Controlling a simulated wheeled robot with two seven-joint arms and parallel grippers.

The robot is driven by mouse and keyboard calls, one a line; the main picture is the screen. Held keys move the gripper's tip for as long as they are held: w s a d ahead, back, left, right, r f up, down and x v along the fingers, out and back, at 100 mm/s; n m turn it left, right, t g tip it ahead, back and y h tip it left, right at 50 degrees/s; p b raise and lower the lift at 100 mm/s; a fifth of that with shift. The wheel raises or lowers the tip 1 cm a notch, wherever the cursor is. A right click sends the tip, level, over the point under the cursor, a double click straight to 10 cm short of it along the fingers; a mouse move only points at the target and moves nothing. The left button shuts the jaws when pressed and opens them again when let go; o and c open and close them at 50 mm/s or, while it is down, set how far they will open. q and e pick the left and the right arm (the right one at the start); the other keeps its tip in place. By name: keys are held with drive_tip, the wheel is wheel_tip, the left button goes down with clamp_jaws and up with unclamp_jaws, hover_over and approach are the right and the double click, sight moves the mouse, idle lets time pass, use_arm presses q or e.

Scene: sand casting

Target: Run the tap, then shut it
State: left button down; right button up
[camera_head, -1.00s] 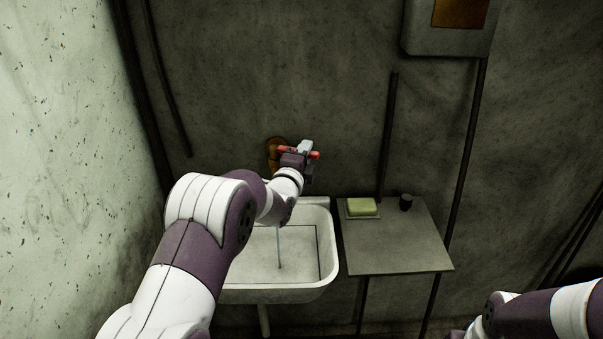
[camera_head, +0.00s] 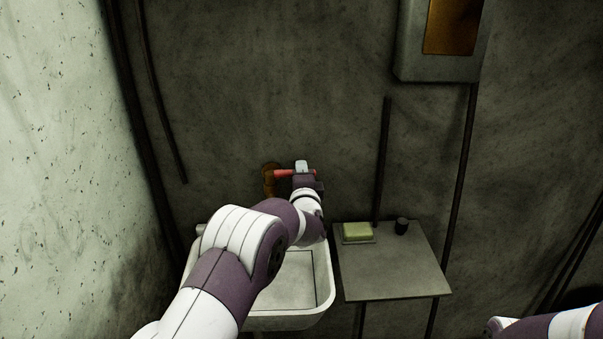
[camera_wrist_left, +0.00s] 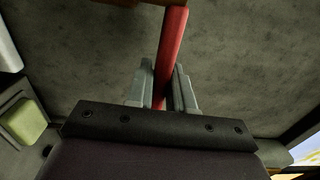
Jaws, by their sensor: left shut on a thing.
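The tap (camera_head: 269,180) is a brass-brown fitting on the wall above the sink, partly hidden by my left arm. Its red lever handle (camera_head: 284,173) points to the right; in the left wrist view the red handle (camera_wrist_left: 172,45) runs between my fingers. My left gripper (camera_head: 302,170) is shut on the handle. The white sink (camera_head: 325,293) is below, partly covered by my left arm. No water stream shows in the visible part of the basin. My right gripper is out of the picture; only part of my right arm shows at the lower right.
A grey side table (camera_head: 395,270) stands right of the sink. It carries a green soap bar (camera_head: 357,231) on a dish and a small dark cup (camera_head: 402,226). A grey box (camera_head: 415,60) hangs on the wall above. Dark pipes run up the wall.

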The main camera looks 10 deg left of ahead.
use_arm(q)
drive_tip(key=c, duration=1.1)
unclamp_jaws()
drive_tip(key=shift+w+a, duration=0.1)
drive_tip(key=b+v, duration=0.1)
drive_tip(key=v, duration=1.1)
drive_tip(key=shift+s, duration=0.35)
